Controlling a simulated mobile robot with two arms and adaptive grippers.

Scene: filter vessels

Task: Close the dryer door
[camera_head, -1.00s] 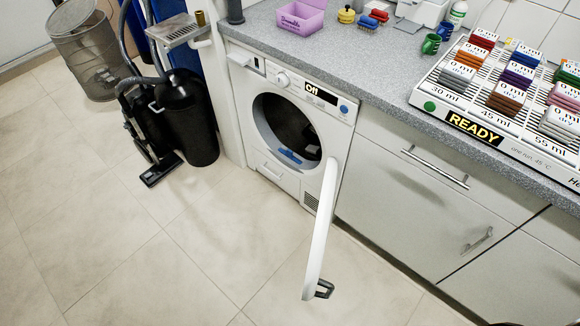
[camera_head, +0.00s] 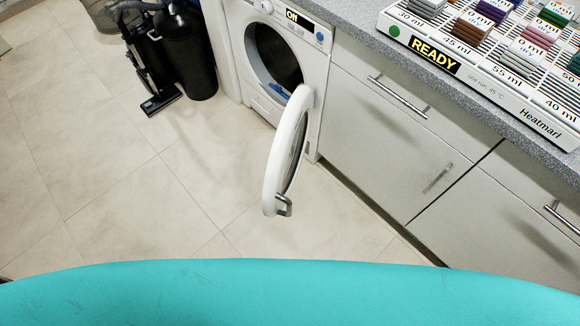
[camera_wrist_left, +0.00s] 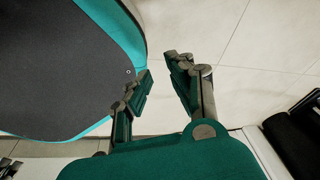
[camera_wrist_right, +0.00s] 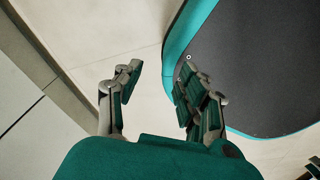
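The dryer (camera_head: 321,66) is built in under the counter, and its display reads "Off". Its round white door (camera_head: 270,163) stands wide open, swung out toward me, with a metal latch handle (camera_head: 284,207) on its free edge. The drum opening is dark, with a blue part at its lower rim. My left gripper (camera_wrist_left: 162,88) is open and empty over the floor in the left wrist view. My right gripper (camera_wrist_right: 155,82) is open and empty in the right wrist view. Neither gripper shows in the head view, and neither touches the door.
My teal base fills the bottom of the head view. Cabinets with bar handles (camera_head: 398,97) stand right of the dryer. A black vacuum cleaner (camera_head: 187,52) stands to the left. A heating rack (camera_head: 420,52) marked "READY" sits on the counter. The floor (camera_head: 130,190) left of the door is clear.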

